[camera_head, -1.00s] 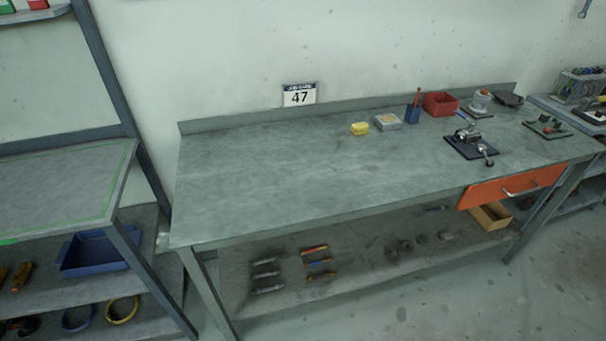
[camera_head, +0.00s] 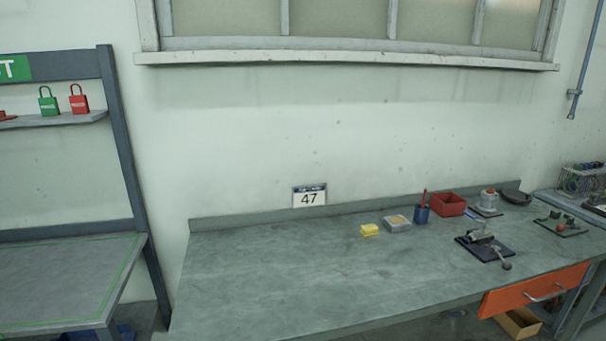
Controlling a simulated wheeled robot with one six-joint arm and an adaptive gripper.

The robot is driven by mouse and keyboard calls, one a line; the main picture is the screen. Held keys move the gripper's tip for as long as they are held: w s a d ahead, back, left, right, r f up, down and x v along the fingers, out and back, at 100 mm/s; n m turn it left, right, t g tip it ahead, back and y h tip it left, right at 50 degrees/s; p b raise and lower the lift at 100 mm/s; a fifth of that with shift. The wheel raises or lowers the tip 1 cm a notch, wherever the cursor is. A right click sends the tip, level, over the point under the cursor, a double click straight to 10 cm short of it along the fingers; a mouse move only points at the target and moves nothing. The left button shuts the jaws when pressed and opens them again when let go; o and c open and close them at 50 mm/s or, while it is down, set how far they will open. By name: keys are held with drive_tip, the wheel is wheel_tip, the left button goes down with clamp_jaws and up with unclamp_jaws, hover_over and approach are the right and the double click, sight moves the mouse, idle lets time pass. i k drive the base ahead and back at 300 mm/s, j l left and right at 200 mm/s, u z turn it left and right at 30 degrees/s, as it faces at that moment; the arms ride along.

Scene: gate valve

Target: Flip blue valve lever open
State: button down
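I cannot make out a blue valve lever in this view. A metal fixture (camera_head: 482,236) with a ball-ended arm (camera_head: 505,265) is mounted on a dark plate (camera_head: 470,250) on the right part of the workbench. A green plate (camera_head: 574,231) with a small red part on it lies farther right on the bench. It is too small to tell whether either is a valve. My gripper is not in view.
The grey workbench (camera_head: 270,275) is mostly bare at left and middle. Along its back stand a yellow block (camera_head: 369,230), a blue cup (camera_head: 421,215) and a red bin (camera_head: 448,204). An orange drawer (camera_head: 530,289) is at the front right. A rack (camera_head: 128,160) stands at left.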

sight(468, 214)
drive_tip(key=i+l, duration=0.1)
drive_tip(key=l, duration=0.35)
drive_tip(key=i+l, duration=0.1)
drive_tip(key=l, duration=0.4)
drive_tip(key=i+l+z, duration=0.1)
drive_tip(key=l, duration=0.35)
drive_tip(key=i+l, duration=0.1)
drive_tip(key=l, duration=0.35)
drive_tip(key=i+l, duration=0.1)
drive_tip(key=l, duration=0.4)
drive_tip(key=i+l+z, duration=0.1)
drive_tip(key=l, duration=0.35)
